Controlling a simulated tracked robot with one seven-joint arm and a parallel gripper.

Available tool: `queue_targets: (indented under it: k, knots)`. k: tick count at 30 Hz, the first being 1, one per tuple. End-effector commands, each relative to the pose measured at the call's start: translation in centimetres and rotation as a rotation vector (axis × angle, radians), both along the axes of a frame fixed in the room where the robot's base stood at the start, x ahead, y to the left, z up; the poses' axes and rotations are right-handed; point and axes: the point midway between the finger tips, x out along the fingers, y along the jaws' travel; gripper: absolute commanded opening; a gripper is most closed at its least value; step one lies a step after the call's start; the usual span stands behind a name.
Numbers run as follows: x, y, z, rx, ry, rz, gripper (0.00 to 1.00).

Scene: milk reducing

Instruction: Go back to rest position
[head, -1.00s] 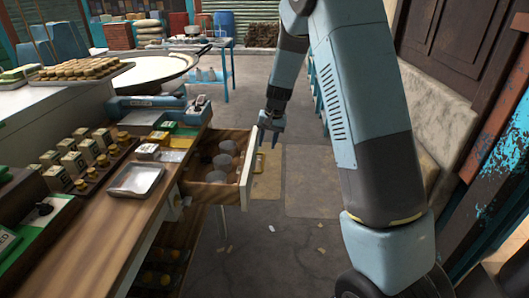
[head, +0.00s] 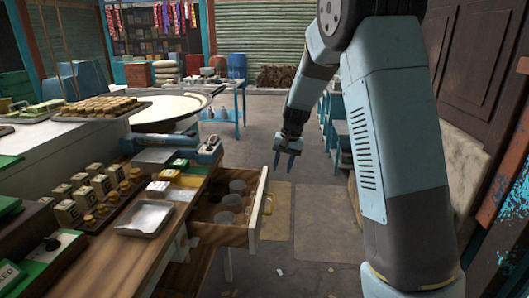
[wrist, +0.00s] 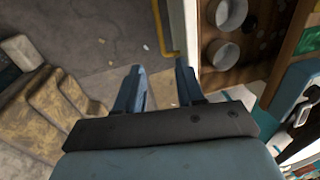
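My gripper (head: 285,161) hangs from my arm just right of the pulled-out drawer, fingers pointing down. In the wrist view its two blue fingers (wrist: 159,88) stand apart with nothing between them. The wooden drawer (head: 222,236) is open under the counter and holds several round grey cups (head: 231,203). The gripper is apart from the handle. In the wrist view part of the drawer with cups (wrist: 231,14) shows at the upper right.
The wooden counter (head: 122,258) on the left carries a metal tray (head: 145,218) and several small boxes. A large pan (head: 170,111) is behind. A stone-like block (head: 468,168) and a wall stand at the right. Open floor (head: 322,222) lies right of the drawer.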

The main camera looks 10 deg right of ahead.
Motion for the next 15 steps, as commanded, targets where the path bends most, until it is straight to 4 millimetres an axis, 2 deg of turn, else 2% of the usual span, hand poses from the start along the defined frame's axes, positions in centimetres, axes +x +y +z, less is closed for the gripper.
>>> queue_targets:
  k: [5, 15]
  knots:
    - [-2.8, -1.2, 4.0, 0.007, -0.043, 0.015, 0.38]
    - [-10.5, -3.4, 11.2, -0.003, -0.142, 0.060, 0.38]
